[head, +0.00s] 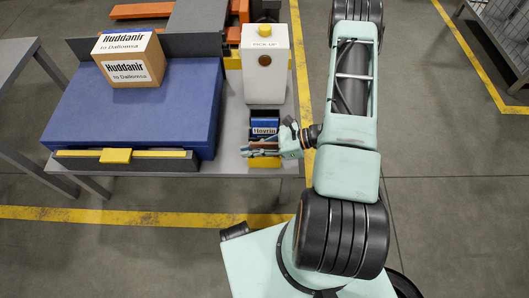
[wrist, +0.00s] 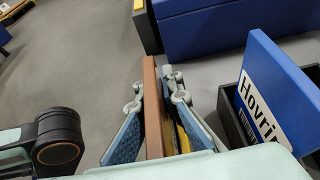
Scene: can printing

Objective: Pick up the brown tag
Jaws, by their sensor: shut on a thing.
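The brown tag (wrist: 152,105) stands edge-on between the two blue-padded fingers of my gripper (wrist: 156,83) in the wrist view. My gripper is shut on it. In the head view, my gripper (head: 262,150) reaches in from the right over the dark tag holder, and a brown edge shows between the fingers. A blue tag marked "Hovrin" (wrist: 270,95) stands in the dark holder (wrist: 232,125) to the right of my gripper in the wrist view. The blue tag also shows in the head view (head: 264,126). The lower part of the brown tag is hidden by my gripper.
A white "PICK UP" post (head: 264,75) with a yellow button stands behind the holder. A blue platform (head: 130,105) to the left bears a cardboard box (head: 128,62). The grey table's front edge lies close to the holder. Open floor is on the right.

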